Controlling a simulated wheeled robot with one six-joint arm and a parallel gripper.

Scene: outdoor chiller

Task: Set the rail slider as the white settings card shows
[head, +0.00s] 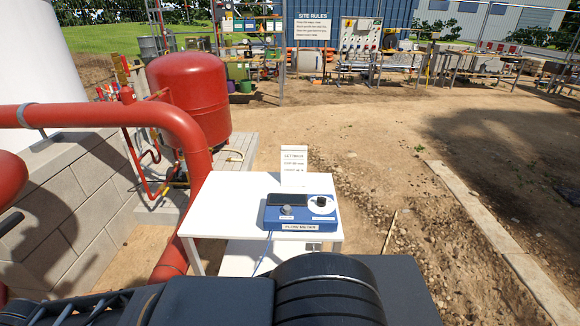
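A white settings card (293,160) stands upright at the back of a small white table (232,196). It has a few dark lines of print, too small to read surely. In front of it sits a blue instrument box (298,224) with a dark display window (286,198). A grey round knob (286,210) sits below the display, and a black knob (321,201) sits on a white round dial at its right. A nameplate is on its front edge. I cannot make out a rail slider. My arm crosses the bottom of the view; my gripper is not visible.
A red pipe (150,116) bends down close to the table's left side. A red tank (190,95) stands behind it. Bare dirt (400,215) lies to the right, with a concrete kerb (500,240) beyond. Cluttered benches and a site rules sign (312,29) stand far back.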

